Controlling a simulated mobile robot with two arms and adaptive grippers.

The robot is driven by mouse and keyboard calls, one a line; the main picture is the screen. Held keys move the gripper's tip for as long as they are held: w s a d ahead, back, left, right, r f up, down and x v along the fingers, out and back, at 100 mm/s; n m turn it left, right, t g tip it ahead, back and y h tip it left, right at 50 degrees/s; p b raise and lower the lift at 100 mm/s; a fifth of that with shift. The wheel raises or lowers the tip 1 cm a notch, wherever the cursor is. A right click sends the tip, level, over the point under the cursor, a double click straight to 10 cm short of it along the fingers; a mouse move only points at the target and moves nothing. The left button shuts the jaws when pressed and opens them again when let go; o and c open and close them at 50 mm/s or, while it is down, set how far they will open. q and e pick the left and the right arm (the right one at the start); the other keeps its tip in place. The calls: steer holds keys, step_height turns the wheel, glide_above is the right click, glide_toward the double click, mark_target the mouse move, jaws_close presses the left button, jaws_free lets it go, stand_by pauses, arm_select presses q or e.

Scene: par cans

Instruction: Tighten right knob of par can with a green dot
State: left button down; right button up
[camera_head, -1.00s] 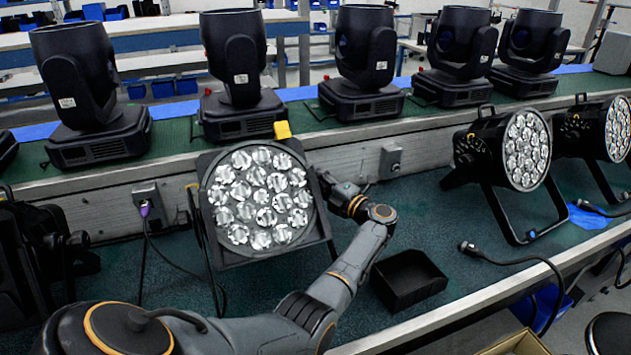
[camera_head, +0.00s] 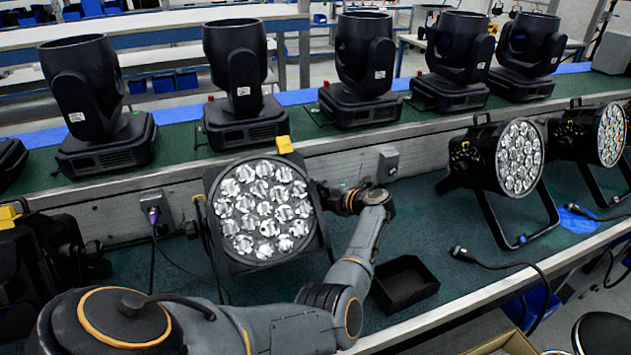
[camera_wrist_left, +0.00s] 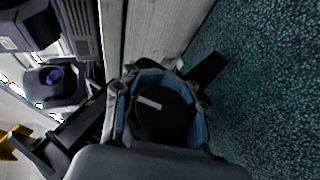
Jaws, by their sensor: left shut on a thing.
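The par can (camera_head: 262,208) in the middle of the head view stands on the lower bench, its round lens cluster facing me and a yellow tab on top. I cannot make out a green dot on it. My left gripper (camera_head: 338,198) is at this can's right side, with the arm in front of the bench. In the left wrist view the gripper (camera_wrist_left: 162,108) has its blue-padded fingers on both sides of a round black knob (camera_wrist_left: 165,120) with a white mark on its face. It is shut on the knob. My right gripper is not in view.
A black open bin (camera_head: 404,284) lies right of my forearm. Two more par cans (camera_head: 519,157) (camera_head: 611,135) stand at the right, near a loose cable (camera_head: 500,261). Moving-head lights (camera_head: 245,82) line the upper shelf. A grey socket box (camera_head: 388,166) is behind my wrist.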

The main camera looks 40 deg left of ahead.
arm_select(q)
steer(key=shift+s+d+f+m+g+h+b, duration=0.15)
steer(key=shift+d+f+m+g+h, duration=0.3)
steer(key=shift+h, duration=1)
steer(key=shift+s+d+f+m+g+h+b, duration=0.1)
steer(key=shift+s+d+f+m+g+h, duration=0.3)
steer(key=shift+h, duration=1.1)
steer(key=shift+w+d+f+m+g+h+b, duration=0.1)
steer(key=shift+d+f+m+g+h, duration=0.15)
steer(key=shift+g+h, duration=0.8)
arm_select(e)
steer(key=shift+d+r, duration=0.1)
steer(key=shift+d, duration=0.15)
arm_select(q)
steer(key=shift+t+h, duration=0.4)
steer(key=shift+r, duration=0.1)
steer(key=c, duration=1)
jaws_free()
steer(key=shift+o, duration=0.2)
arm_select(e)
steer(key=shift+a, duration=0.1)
arm_select(q)
steer(key=shift+r, duration=0.1)
